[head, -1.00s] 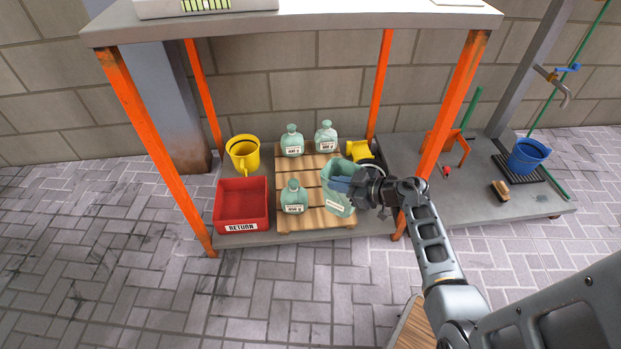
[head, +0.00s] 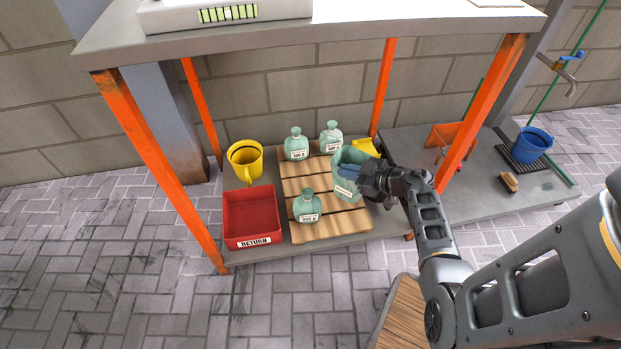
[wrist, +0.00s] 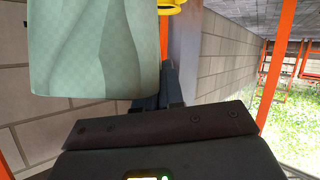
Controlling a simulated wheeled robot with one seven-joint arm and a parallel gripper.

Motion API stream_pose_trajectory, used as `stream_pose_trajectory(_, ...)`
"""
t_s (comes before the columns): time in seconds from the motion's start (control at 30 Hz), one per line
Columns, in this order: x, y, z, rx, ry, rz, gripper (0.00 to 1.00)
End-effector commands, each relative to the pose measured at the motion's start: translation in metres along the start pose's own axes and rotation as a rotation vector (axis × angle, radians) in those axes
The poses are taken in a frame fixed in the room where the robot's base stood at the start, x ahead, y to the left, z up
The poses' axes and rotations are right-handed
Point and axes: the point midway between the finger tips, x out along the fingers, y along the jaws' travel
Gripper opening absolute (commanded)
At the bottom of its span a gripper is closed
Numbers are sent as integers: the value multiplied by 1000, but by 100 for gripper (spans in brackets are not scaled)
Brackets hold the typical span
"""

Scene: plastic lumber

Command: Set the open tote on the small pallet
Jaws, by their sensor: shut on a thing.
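The open tote (head: 347,185) is a pale green, open-topped container with a white label. My gripper (head: 350,172) is shut on its upper right side. The tote is over the right rear part of the small pallet (head: 343,222), a low platform of wooden slats on the lower shelf. I cannot tell whether its base touches the slats. Three pale green labelled jugs stand on the pallet: rear left (head: 296,146), rear middle (head: 331,138) and front left (head: 307,207). In the wrist view, the tote (wrist: 95,45) fills the upper left, beside my gripper's fingers (wrist: 158,88).
A red RETURN bin (head: 251,240) and a yellow jug (head: 245,160) stand left of the pallet. A yellow object (head: 366,147) is partly hidden behind the tote. Orange table legs (head: 483,110) and the grey tabletop (head: 400,22) frame the space. A blue bucket (head: 531,145) stands farther right.

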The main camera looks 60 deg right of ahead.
Motion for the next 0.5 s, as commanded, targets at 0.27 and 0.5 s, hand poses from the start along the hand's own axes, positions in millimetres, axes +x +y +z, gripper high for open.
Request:
stream_pose_trajectory(0.27, 9, -4, 24, 1, -1, 3, 0)
stream_pose_trajectory(0.5, 23, -10, 57, 1, 0, 3, 0)
